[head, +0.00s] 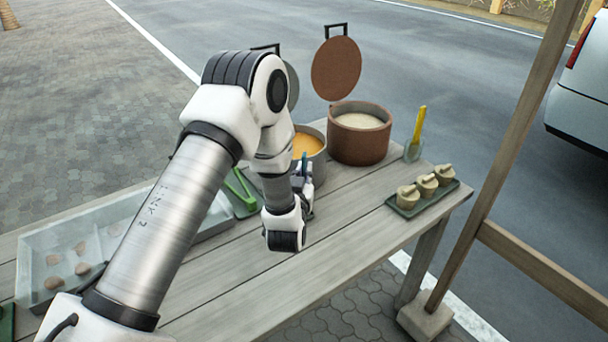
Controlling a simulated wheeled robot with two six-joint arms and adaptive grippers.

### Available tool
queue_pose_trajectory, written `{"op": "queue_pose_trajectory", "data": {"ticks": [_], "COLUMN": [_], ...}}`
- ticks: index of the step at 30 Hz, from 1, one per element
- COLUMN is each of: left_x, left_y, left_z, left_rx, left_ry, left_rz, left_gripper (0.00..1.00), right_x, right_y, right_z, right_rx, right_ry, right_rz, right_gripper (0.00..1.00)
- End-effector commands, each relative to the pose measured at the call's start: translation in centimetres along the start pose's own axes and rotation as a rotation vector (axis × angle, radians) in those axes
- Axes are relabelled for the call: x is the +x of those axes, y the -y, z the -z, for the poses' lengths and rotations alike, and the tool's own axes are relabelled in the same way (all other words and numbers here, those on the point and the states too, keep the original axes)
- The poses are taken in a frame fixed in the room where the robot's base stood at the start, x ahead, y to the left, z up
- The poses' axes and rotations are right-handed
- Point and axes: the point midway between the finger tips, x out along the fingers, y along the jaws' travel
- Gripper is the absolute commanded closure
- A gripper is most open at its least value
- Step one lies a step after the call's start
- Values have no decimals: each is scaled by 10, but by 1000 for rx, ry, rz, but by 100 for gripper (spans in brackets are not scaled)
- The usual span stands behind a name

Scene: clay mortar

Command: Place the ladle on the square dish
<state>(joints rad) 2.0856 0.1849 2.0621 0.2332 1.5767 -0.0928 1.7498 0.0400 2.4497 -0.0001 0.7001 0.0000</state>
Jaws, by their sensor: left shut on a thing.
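My left gripper (304,182) is at the near side of a grey pot (318,158) of orange soup, partly hidden by my own arm. It is shut on a thin dark-teal piece, which looks like the handle of the ladle (304,159). The ladle's bowl is not visible, and I cannot tell whether it is in the soup. A dark green dish (246,209) under green tongs (240,190) shows in part behind my arm. I cannot tell whether it is the square dish. My right gripper is not in view.
A brown clay pot (359,136) of pale food stands behind, its round lid (336,68) raised. A yellow-handled utensil (420,125) and a dark tray (425,204) of small steamers are at right. A clear bin (50,262) is at left. The front planks are clear.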

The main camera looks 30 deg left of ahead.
Motion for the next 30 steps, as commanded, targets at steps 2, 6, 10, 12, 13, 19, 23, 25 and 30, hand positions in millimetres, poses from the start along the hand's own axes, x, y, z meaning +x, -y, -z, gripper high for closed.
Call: {"op": "queue_pose_trajectory", "data": {"ticks": [2,6,10,12,13,19,23,25,30], "left_x": [0,0,0,0,0,-5,-30,-48,-92], "left_y": [0,0,0,0,0,0,-1,-1,-1], "left_z": [0,-2,-2,-2,-2,0,-2,-2,-3], "left_rx": [0,0,0,0,0,0,3,3,4], "left_ry": [0,0,0,0,0,1,3,3,4], "left_rz": [0,0,0,0,0,-1,-3,-3,-4], "left_gripper": [100,77,66,66,66,66,66,66,66], "right_x": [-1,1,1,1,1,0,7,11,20], "right_y": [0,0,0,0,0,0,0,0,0], "right_z": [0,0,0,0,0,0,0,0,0], "right_rx": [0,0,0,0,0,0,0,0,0], "right_ry": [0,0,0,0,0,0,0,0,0], "right_rz": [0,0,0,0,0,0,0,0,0], "right_gripper": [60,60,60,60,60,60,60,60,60]}}
